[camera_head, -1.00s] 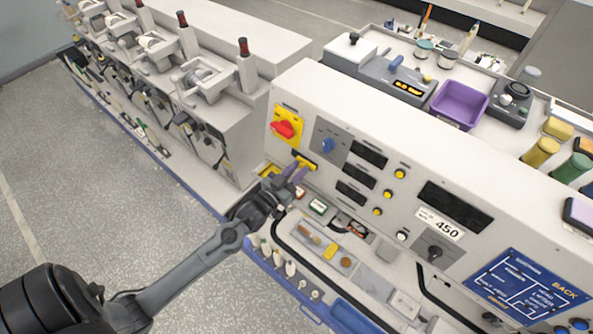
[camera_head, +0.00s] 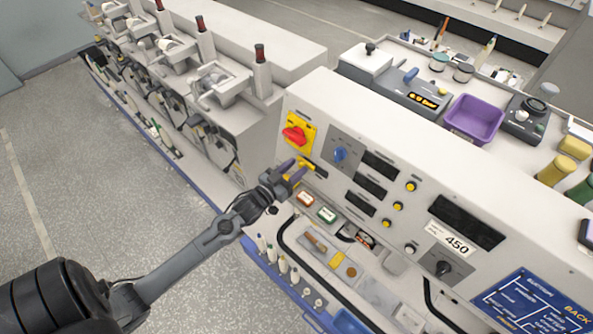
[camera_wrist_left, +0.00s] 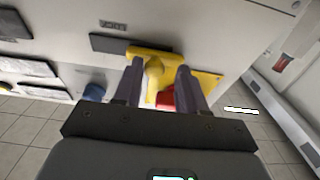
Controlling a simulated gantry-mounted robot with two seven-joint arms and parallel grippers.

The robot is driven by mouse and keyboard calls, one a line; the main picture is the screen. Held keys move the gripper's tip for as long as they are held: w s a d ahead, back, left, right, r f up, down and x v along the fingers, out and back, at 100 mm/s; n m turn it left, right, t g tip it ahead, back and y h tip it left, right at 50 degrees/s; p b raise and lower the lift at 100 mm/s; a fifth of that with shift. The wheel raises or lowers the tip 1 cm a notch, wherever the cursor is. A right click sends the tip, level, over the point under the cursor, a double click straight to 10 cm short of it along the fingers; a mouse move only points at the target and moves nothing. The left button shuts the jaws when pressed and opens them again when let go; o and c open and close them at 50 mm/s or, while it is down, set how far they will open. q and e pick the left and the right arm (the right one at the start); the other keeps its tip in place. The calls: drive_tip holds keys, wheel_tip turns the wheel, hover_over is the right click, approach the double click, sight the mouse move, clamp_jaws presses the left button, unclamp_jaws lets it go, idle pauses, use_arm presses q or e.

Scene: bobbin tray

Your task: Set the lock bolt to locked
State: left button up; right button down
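The lock bolt (camera_head: 306,163) is a small yellow handle on the sloped front of the white machine panel, below the red rotary switch. A dark slotted plate (camera_head: 319,173) extends to its right. In the left wrist view the bolt (camera_wrist_left: 155,68) shows as a yellow bar with a rounded knob, and the dark plate (camera_wrist_left: 108,43) lies to its left. My left gripper (camera_head: 292,172) is at the bolt. Its fingers (camera_wrist_left: 160,78) stand either side of the knob with visible gaps, so it looks open. Contact is unclear. My right gripper is out of view.
The red switch (camera_head: 295,134) on its yellow plate and a blue knob (camera_head: 340,154) sit close above the bolt. Below lies a shelf with small tools and a yellow block (camera_head: 337,259). A purple bin (camera_head: 474,118) stands behind the panel.

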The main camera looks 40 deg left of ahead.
use_arm(q)
drive_tip(key=shift+o, duration=0.6)
drive_tip(key=shift+d, duration=0.1)
drive_tip(key=shift+s+f, duration=0.1)
drive_tip(key=shift+s, duration=0.4)
drive_tip(key=s+b, duration=0.2)
drive_tip(key=s, duration=0.8)
drive_tip(key=shift+d, duration=0.2)
